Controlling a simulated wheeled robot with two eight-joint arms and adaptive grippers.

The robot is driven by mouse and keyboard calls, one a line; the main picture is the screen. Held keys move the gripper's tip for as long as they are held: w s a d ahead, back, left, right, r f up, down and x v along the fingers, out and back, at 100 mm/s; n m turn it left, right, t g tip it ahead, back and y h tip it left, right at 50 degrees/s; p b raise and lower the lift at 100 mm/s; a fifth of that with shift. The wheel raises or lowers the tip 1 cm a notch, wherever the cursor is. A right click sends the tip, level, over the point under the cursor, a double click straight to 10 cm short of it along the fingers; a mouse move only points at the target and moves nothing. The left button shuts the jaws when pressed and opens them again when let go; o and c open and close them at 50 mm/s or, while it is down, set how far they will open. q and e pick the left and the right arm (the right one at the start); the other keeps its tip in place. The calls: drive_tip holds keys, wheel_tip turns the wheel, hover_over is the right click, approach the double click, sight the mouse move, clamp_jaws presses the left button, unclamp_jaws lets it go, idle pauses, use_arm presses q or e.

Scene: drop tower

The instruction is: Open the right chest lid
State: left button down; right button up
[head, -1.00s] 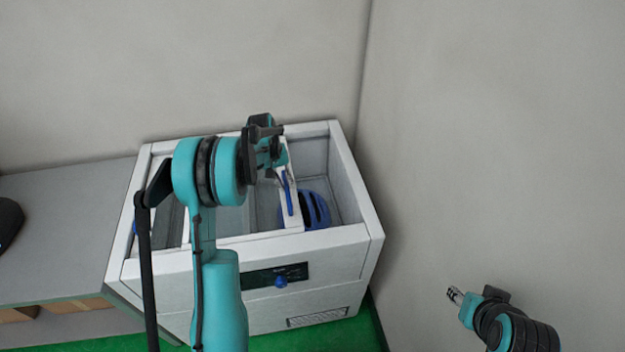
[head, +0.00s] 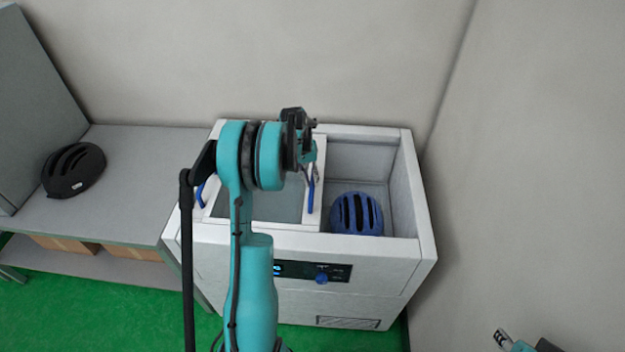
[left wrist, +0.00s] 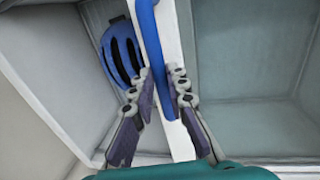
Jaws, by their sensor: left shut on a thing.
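The white chest (head: 400,270) stands by the back wall, with its right half uncovered. The right lid (head: 318,215), a glass pane with a white frame, lies over the left part of the chest. Its upright blue handle (head: 311,195) is on the frame's right side and also shows in the left wrist view (left wrist: 150,45). My left gripper (head: 308,172) is shut on this handle; its fingers (left wrist: 162,92) sit on either side of it. My right gripper (head: 502,338) is at the bottom right, mostly out of frame, away from the chest.
A blue helmet (head: 357,213) lies inside the open right half. Another blue handle (head: 200,193) shows at the chest's left. A grey bench (head: 120,215) with a black helmet (head: 73,170) stands left. A wall closes off the right side.

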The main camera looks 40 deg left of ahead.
use_arm(q)
drive_tip(key=c, duration=1.5)
unclamp_jaws()
drive_tip(key=shift+r, duration=0.1)
drive_tip(key=r, duration=0.4)
drive_tip(key=s+a+r, duration=0.1)
drive_tip(key=r, duration=0.2)
drive_tip(key=a+r, duration=0.1)
drive_tip(key=r, duration=0.3)
drive_tip(key=shift+s+r, duration=0.2)
drive_tip(key=shift+r, duration=0.1)
drive_tip(key=s+d+r+m+t+y+b, duration=0.1)
drive_tip(key=s+d+r+m, duration=0.15)
drive_tip(key=d, duration=0.65)
drive_tip(key=s+d+r+m+t+y+b, duration=0.1)
drive_tip(key=s+d+r, duration=0.25)
drive_tip(key=d, duration=0.65)
drive_tip(key=s+d+f+m+t, duration=0.1)
drive_tip(key=s+d+f, duration=0.1)
drive_tip(key=s+d, duration=0.2)
drive_tip(key=s+d+f+m+t, duration=0.1)
drive_tip(key=s+d, duration=0.3)
drive_tip(key=s+d+f+m+t+b, duration=0.1)
drive_tip(key=s+d+f+t, duration=0.1)
drive_tip(key=s+d, duration=0.1)
drive_tip(key=shift+s+d+f, duration=0.3)
drive_tip(key=shift+s+d, duration=0.1)
drive_tip(key=shift+d, duration=0.2)
